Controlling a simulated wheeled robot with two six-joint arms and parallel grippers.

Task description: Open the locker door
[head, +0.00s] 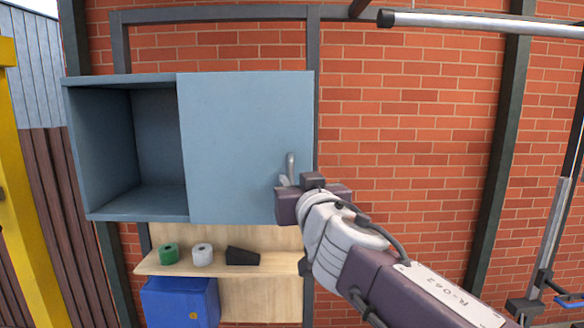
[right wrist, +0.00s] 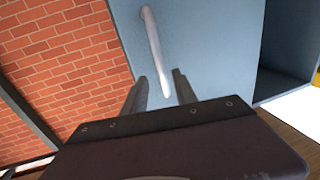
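The blue-grey locker (head: 125,209) hangs on a brick wall in the head view. Its left part is an open, empty compartment. The flat locker door (head: 235,130) covers the right part. A grey bar handle (head: 290,165) stands near the door's right edge, and the handle (right wrist: 155,50) also shows in the right wrist view. My right gripper (right wrist: 161,82) is open, its two fingers pointing at the door on either side of the handle's lower end. Whether they touch it I cannot tell. In the head view the right gripper (head: 290,183) partly hides the handle. My left gripper is not in view.
Below the locker, a wooden shelf (head: 220,264) holds a green roll (head: 169,253), a white roll (head: 202,254) and a black wedge (head: 242,256). A blue box (head: 180,302) is underneath. A dark post (head: 497,150) stands right; the brick wall between is clear.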

